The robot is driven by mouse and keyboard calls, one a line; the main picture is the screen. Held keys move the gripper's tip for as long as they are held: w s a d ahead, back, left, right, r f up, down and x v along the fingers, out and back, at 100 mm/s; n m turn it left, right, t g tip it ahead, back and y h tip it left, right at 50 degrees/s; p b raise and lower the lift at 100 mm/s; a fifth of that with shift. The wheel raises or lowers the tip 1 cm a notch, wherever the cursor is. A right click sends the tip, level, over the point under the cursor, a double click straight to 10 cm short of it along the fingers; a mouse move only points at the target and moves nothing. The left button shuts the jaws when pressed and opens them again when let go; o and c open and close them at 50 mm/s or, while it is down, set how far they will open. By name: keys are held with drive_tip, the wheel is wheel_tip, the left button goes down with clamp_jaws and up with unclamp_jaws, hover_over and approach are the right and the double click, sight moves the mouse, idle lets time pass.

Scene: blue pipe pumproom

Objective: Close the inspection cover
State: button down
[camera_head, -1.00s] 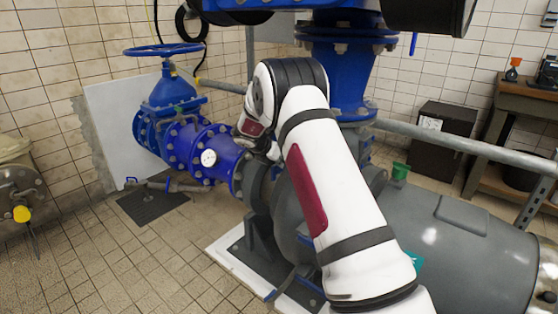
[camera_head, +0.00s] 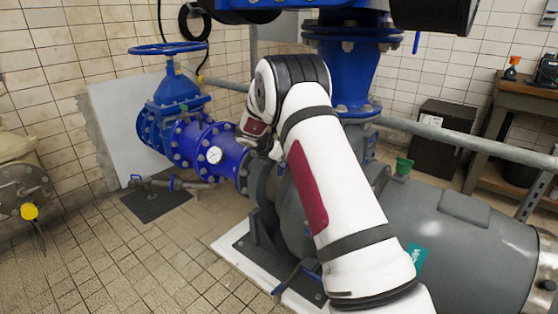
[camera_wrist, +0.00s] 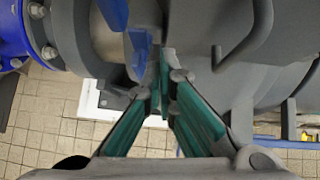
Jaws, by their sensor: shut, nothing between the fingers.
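My gripper (camera_wrist: 164,72) shows in the wrist view with its two green fingers brought together at the tips, holding nothing. It is over the grey pump casing (camera_wrist: 205,95). A dark grey bent bar (camera_wrist: 250,42), like a handle, is just right of the fingertips, apart from them in the picture. A blue part (camera_wrist: 137,50) is just left of the tips; I cannot tell if they touch it. I cannot make out for certain which part is the inspection cover. In the head view my gripper is hidden behind my arm.
The blue pipe (camera_head: 190,142) with a gauge and handwheel valve (camera_head: 168,48) runs left of my arm. The large grey motor (camera_head: 460,245) lies at the right. A grey rail (camera_head: 470,142) crosses behind it. The tiled floor (camera_head: 130,260) at the front left is clear.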

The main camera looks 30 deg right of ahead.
drive_tip(key=p+v, duration=0.2)
drive_tip(key=v, duration=0.8)
drive_tip(key=shift+w+a, duration=0.3)
drive_tip(key=shift+a, duration=0.2)
